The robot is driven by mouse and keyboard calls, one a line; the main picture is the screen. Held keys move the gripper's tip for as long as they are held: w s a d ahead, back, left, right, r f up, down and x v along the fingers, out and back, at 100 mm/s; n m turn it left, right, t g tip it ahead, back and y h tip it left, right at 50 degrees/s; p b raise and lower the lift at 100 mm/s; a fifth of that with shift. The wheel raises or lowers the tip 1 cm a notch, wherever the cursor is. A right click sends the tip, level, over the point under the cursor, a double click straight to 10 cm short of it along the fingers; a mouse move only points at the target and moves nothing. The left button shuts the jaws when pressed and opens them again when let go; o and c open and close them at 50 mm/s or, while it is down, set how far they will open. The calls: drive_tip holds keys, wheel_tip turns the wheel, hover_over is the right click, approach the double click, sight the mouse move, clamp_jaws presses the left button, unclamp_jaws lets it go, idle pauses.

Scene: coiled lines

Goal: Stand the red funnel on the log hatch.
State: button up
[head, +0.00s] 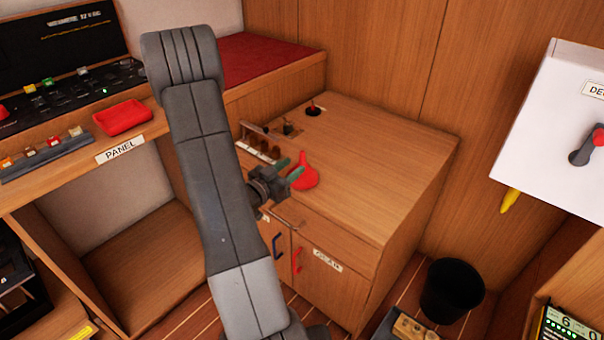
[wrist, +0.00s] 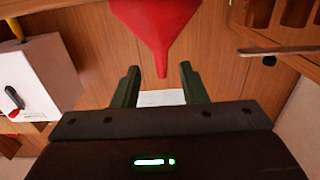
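The red funnel (head: 303,175) is on the wooden cabinet top, wide end down and spout up, near the front left edge. In the wrist view the red funnel (wrist: 160,30) fills the top middle, its narrow spout pointing toward my gripper. My gripper (head: 291,168) is beside it in the head view. In the wrist view my gripper (wrist: 159,85) has its fingers spread wide, with the spout tip in line with the gap and clear space on both sides. I cannot tell how deep the spout reaches. No label reading log hatch is legible.
The cabinet top (head: 380,170) is clear to the right. A rack (head: 262,146) with brown items and a small red-topped thing (head: 313,108) stand behind the funnel. A red tray (head: 122,117) sits on the panel ledge. A black bin (head: 452,290) and a white box (head: 550,130) are at right.

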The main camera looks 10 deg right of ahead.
sight(301, 160)
drive_tip(key=shift+x, duration=2.9)
drive_tip(key=shift+a, duration=0.1)
clamp_jaws()
